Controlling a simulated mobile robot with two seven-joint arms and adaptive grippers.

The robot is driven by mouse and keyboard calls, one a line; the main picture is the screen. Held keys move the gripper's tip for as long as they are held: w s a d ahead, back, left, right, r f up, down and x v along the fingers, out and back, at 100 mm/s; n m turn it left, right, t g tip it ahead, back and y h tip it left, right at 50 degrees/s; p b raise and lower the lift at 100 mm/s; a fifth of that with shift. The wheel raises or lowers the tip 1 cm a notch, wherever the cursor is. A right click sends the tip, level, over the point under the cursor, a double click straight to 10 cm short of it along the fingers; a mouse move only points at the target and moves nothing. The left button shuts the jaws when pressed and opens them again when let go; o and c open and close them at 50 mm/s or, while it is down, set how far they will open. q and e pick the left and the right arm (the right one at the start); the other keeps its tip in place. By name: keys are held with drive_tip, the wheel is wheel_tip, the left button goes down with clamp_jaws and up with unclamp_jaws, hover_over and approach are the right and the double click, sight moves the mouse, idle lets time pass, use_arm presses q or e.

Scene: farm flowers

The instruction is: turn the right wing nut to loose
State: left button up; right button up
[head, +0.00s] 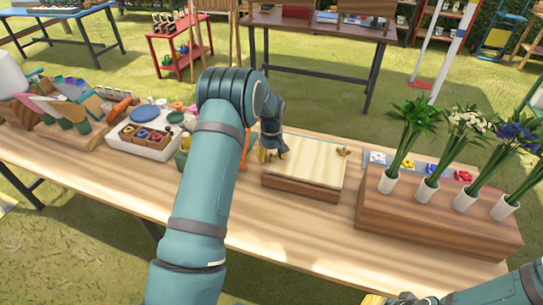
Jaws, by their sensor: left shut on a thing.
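The flower press (305,165) is a pale wooden board on a darker base, lying on the long table. The right wing nut (343,151) is small and brass-coloured, at the board's right edge, with no gripper near it. My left gripper (270,152) is at the board's left edge, shut on a brass-coloured thing (262,156) that looks like the left wing nut. The gripper partly hides it. My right gripper (400,299) is at the bottom edge, well in front of the press and largely cut off, so its jaws cannot be made out.
A wooden block (430,220) with several white vases of flowers stands right of the press. A grey tray (408,165) with coloured blooms lies behind it. A white tray (145,145) with small dishes and wooden holders with tools are to the left. The table front (310,235) is clear.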

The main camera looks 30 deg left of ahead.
use_arm(q)
drive_tip(key=n, duration=0.3)
drive_tip(key=shift+n, duration=0.4)
drive_tip(key=n+p, duration=0.1)
drive_tip(key=n, duration=0.2)
drive_tip(key=shift+n, duration=0.3)
drive_tip(key=n, duration=0.3)
drive_tip(key=shift+n+p, duration=0.3)
drive_tip(key=shift+p, duration=0.1)
drive_tip(key=n+p, duration=0.1)
drive_tip(key=n, duration=0.2)
drive_tip(key=shift+n, duration=0.3)
drive_tip(key=n+p, duration=0.1)
drive_tip(key=n, duration=0.2)
drive_tip(key=shift+n, duration=0.3)
drive_tip(key=n, duration=0.3)
drive_tip(key=shift+n+p, duration=0.4)
drive_tip(key=n, duration=0.3)
drive_tip(key=shift+p, duration=0.35)
drive_tip(key=shift+f+n+p, duration=0.1)
drive_tip(key=shift+n+p, duration=0.2)
drive_tip(key=shift+n, duration=1.6)
